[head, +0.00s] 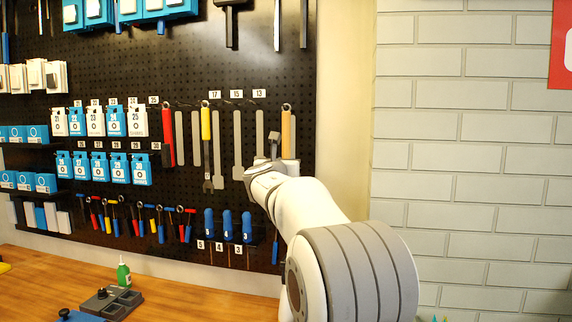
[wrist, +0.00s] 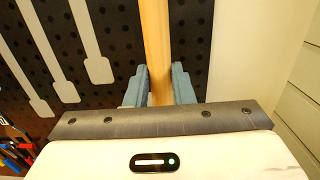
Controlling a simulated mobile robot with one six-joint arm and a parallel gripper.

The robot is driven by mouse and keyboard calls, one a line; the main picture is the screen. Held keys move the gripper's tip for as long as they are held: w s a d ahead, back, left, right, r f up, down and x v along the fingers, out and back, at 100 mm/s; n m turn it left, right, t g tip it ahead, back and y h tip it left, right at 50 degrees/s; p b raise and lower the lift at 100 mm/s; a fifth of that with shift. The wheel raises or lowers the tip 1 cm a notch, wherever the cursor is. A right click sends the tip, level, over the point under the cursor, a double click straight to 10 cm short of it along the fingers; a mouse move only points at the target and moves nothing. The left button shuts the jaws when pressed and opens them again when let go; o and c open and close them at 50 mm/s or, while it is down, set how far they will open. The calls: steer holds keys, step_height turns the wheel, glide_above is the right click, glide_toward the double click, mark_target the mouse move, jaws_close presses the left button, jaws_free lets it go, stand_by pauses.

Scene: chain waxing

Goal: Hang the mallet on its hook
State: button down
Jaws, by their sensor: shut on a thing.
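The mallet shows as a light wooden handle (head: 286,132), upright in front of the right edge of the black pegboard. A dark ring or loop shows at its top end; I cannot tell whether it sits on a hook. The lower part of the mallet is hidden behind my arm. In the wrist view my gripper (wrist: 159,88) is shut on the wooden handle (wrist: 156,38), with a blue-grey finger on each side. The mallet's head is not visible in either view.
The pegboard (head: 180,75) carries grey flat tools, a red-handled tool (head: 168,135) and a yellow-handled tool (head: 206,124) left of the mallet. Blue screwdrivers (head: 209,223) hang below. A wooden bench (head: 180,290) holds a green bottle (head: 123,272). A white brick wall (head: 460,150) stands to the right.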

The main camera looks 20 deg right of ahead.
stand_by(0.4)
steer(key=c, duration=1.4)
jaws_free()
steer(key=shift+s, duration=0.1)
steer(key=shift+o, duration=1.2)
steer(key=shift+a, duration=0.1)
steer(key=b+v, duration=0.3)
steer(key=v, duration=0.5)
steer(key=shift+s+a, duration=0.2)
steer(key=shift+s, duration=0.1)
